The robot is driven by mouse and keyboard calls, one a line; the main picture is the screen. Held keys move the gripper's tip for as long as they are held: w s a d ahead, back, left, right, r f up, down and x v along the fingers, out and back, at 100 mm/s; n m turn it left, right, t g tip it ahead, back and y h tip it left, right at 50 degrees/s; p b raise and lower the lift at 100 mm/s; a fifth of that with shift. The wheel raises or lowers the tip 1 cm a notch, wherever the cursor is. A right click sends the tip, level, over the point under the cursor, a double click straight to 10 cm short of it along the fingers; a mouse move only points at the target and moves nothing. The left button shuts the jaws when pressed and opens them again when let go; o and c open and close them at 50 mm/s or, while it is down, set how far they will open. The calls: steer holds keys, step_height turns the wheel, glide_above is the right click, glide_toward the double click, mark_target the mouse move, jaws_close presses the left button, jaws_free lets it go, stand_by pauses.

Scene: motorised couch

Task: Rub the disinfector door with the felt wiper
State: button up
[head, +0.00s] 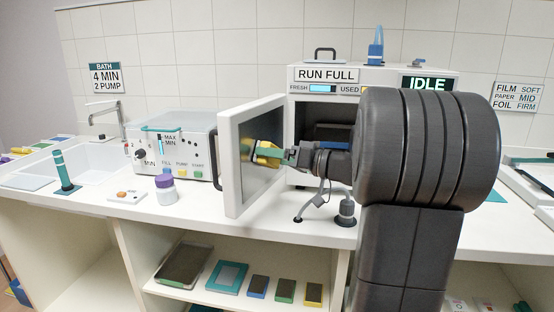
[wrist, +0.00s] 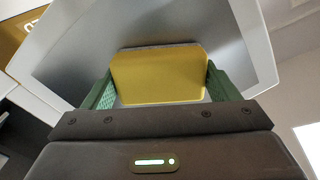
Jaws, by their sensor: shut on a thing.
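The disinfector door (head: 233,170) stands swung open, with a white frame around a grey inner panel. It also fills much of the wrist view (wrist: 225,40). My gripper (head: 278,156) is at the inner face of the door, with its green fingers (wrist: 158,88) shut on the felt wiper. The wiper shows as a yellow block (wrist: 158,76) in the wrist view and as a small yellow piece (head: 266,161) in the head view. Its far edge is at or very near the grey panel; I cannot tell whether it touches. Its felt face is hidden.
The disinfector (head: 380,78) reads RUN FULL and IDLE; my arm hides much of its opening. Left of the door stand a bath unit (head: 180,150) and a purple-lidded jar (head: 165,189). A small-based stand (head: 345,213) is below my wrist. Several coloured blocks lie on the lower shelf (head: 225,297).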

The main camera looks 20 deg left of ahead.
mark_target(270, 161)
steer(key=shift+s+b, duration=1.05)
steer(key=shift+s, duration=0.6)
steer(key=shift+a+r, duration=0.15)
steer(key=shift+r, duration=0.25)
steer(key=shift+w+r+b, duration=0.1)
steer(key=shift+w+b, duration=0.45)
steer(key=shift+w, duration=4.75)
steer(key=shift+b, duration=0.35)
